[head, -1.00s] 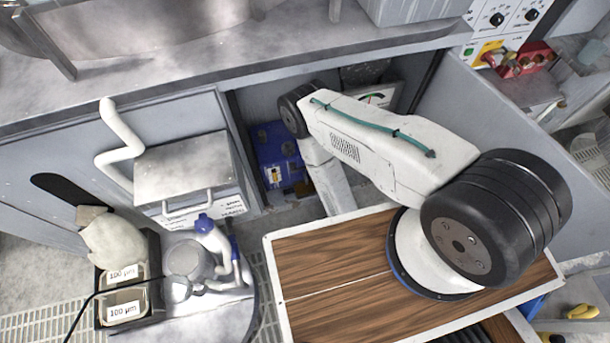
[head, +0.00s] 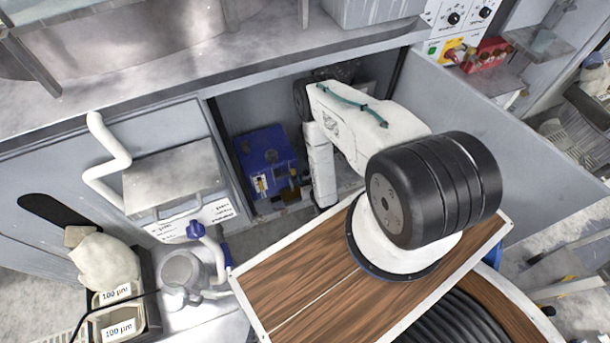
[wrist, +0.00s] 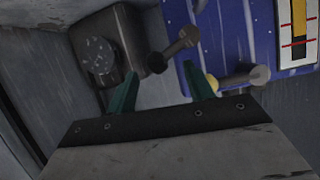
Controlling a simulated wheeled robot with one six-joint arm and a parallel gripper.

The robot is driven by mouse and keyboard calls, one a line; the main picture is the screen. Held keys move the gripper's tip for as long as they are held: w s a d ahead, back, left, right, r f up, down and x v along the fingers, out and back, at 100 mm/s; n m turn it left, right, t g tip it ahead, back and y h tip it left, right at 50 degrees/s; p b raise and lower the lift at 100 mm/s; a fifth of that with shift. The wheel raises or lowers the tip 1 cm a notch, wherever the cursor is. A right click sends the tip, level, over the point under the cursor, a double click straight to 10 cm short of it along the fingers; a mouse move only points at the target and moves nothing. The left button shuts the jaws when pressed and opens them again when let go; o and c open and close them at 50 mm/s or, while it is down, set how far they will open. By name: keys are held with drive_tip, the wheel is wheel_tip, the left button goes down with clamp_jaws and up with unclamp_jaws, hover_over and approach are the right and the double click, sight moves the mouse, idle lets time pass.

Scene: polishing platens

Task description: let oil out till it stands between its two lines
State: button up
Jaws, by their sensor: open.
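A blue oil unit (head: 258,150) stands inside the open cabinet in the head view. In the wrist view its blue ribbed side (wrist: 222,40) fills the upper right. A white gauge plate (wrist: 284,50) carries red lines and a yellow column; the picture's tilt and cut edge leave the oil level unclear. A grey-knobbed tap with a brass-coloured part (wrist: 240,79) projects from the unit, right of my right finger. A dark bar-shaped handle (wrist: 173,51) lies ahead, between the fingers' lines. My gripper (wrist: 162,82) is open and empty, its green fingers apart. The head view does not show the fingers clearly.
A dark box with a round dial (wrist: 100,55) is close to my left finger. Cabinet walls flank the opening, with an open door panel (head: 490,145) at right. A bench top (head: 200,75) runs above. A grey box (head: 172,177) stands left of the opening.

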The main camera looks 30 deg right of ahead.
drive_tip(key=shift+x, duration=1.2)
drive_tip(key=c, duration=1)
drive_tip(key=f+m+y, duration=0.2)
drive_tip(key=m, duration=0.1)
drive_tip(key=shift+s+d+f, duration=0.1)
drive_tip(key=shift+s+d, duration=0.1)
drive_tip(key=shift+d, duration=0.1)
